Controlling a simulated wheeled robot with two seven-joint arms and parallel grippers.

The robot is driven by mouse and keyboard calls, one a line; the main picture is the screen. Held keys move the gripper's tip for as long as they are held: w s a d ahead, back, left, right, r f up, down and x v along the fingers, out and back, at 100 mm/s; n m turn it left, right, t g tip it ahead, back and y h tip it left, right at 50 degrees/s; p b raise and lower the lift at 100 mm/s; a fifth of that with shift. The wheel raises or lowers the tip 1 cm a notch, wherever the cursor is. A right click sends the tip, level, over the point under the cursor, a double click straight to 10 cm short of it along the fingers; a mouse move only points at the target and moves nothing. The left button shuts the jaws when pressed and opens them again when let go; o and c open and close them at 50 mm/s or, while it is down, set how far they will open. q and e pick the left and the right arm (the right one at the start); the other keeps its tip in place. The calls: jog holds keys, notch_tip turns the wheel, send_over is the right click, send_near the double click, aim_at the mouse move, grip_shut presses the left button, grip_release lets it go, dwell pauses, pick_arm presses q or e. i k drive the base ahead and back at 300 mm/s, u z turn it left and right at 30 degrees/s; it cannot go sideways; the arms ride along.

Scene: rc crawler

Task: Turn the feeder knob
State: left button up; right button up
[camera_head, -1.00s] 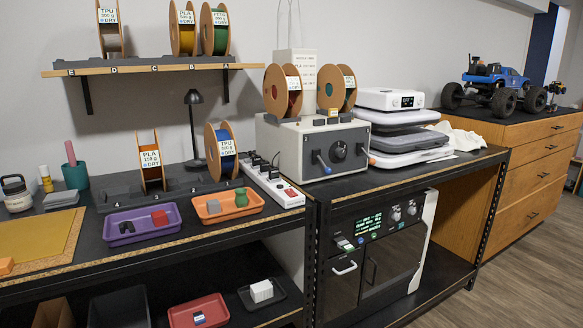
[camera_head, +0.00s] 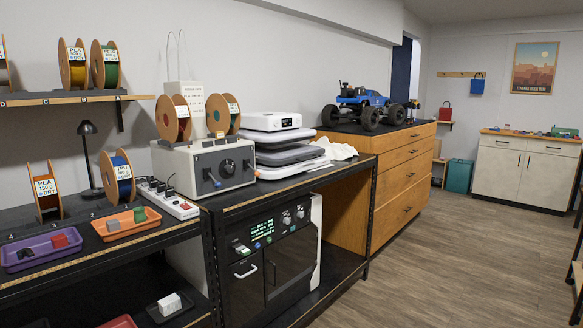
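The feeder (camera_head: 180,168) is a light grey box on the black bench, with two filament spools on top. The knob's pointer direction is too small to tell. Neither of my grippers is in view.
A power strip (camera_head: 168,199) lies left of the feeder, and stacked grey and white machines (camera_head: 283,150) stand right of it. Below is a black-fronted unit (camera_head: 275,260). A blue RC truck (camera_head: 364,105) sits on a wooden drawer cabinet (camera_head: 400,160). The floor at right is clear.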

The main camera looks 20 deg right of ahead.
aim_at(228, 169)
jog(key=z, duration=0.65)
jog(key=i, duration=0.75)
jog(key=z, duration=0.15)
